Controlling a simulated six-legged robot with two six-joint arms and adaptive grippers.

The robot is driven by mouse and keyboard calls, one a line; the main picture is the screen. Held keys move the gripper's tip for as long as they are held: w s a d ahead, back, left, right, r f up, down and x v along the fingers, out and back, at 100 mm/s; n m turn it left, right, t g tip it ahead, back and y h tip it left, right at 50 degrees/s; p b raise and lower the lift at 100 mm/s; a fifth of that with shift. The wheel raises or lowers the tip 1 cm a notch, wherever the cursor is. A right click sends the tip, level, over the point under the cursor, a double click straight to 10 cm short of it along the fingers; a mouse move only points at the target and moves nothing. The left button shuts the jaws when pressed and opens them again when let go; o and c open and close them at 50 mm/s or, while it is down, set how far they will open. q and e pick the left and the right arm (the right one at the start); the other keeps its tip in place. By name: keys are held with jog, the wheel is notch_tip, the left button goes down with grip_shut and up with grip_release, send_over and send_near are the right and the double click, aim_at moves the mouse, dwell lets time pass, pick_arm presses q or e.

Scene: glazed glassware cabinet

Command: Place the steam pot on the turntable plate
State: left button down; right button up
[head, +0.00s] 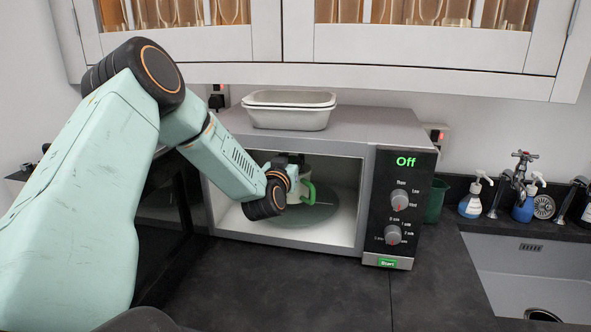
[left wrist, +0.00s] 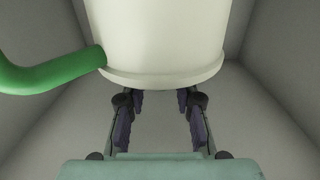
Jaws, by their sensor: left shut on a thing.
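The steam pot (head: 297,191) is cream white with a green handle. It is inside the open microwave, over the grey-green turntable plate (head: 338,222). I cannot tell whether its base touches the plate. My left gripper (head: 292,163) reaches into the microwave from the left and is shut on the pot; my wrist partly covers both in the head view. In the left wrist view the pot (left wrist: 160,40) fills the upper middle, seemingly upright, with its handle to the left. My right gripper is not in view.
The microwave (head: 360,200) reads "Off"; its door is swung open to the left. White dishes (head: 290,110) are stacked on top. A sink (head: 530,270) and soap bottles (head: 474,197) are at the right. The counter in front (head: 290,285) is clear.

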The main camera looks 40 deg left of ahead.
pick_arm(q)
jog(key=x, duration=0.4)
jog(key=shift+s+a, duration=0.15)
jog(key=shift+a, duration=0.05)
jog(key=shift+w+a+f, duration=0.15)
jog(key=shift+w+f, duration=0.1)
jog(key=shift+w, duration=0.05)
jog(key=shift+w+f, duration=0.1)
jog(key=shift+f, duration=0.9)
jog(key=shift+s+d+f, duration=0.25)
jog(key=shift+d+f, duration=0.05)
jog(key=shift+f, duration=0.1)
jog(key=shift+w+a+f, duration=0.1)
jog(key=shift+a+f, duration=0.15)
jog(key=c, duration=1.4)
grip_release()
jog(key=shift+f, duration=0.1)
jog(key=o, duration=0.4)
jog(key=shift+d+r, duration=0.25)
jog(key=shift+a, duration=0.15)
jog(key=shift+f, duration=0.15)
